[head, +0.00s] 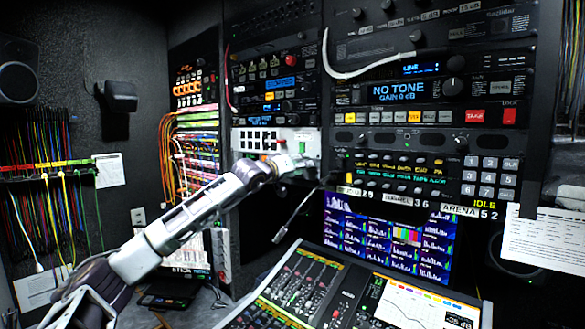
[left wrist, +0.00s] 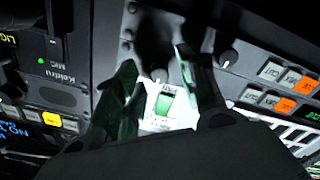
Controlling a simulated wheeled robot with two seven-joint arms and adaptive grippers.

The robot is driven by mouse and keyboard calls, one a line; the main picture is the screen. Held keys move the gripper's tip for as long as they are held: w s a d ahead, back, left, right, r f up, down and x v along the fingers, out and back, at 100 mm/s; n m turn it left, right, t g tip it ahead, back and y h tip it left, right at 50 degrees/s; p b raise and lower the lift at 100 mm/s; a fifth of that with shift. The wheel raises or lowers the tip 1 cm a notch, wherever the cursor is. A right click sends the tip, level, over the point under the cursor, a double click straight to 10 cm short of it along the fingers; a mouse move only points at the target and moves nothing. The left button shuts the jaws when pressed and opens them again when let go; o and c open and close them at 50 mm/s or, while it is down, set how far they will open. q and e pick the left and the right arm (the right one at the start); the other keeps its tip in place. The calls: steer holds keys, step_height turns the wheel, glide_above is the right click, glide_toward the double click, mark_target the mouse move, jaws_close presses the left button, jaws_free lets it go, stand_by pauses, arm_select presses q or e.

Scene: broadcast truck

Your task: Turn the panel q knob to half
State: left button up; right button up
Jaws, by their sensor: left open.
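My left gripper (head: 312,171) reaches in front of the rack at the right edge of a white panel in the head view. In the left wrist view its two green-lit fingers (left wrist: 160,88) stand apart, open, with nothing held. A dark round knob (left wrist: 154,52) lies just beyond and between the fingertips; I cannot tell whether they touch it. A second dark knob (left wrist: 228,58) with a pale pointer mark sits to its right. No readable label shows which one is the panel q knob. My right gripper is not in view.
A white plate with a green switch (left wrist: 166,103) shows between the fingers. Orange and white buttons (left wrist: 290,80) lie at the right. In the head view, a mixing console (head: 300,285) and a screen (head: 380,240) are below the arm; a white cable (head: 370,68) hangs above.

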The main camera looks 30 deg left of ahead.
arm_select(q)
steer(key=s+a, duration=0.1)
steer(key=s, duration=1)
steer(key=shift+s, duration=0.4)
stand_by(0.7)
steer(key=shift+f, duration=0.1)
stand_by(0.7)
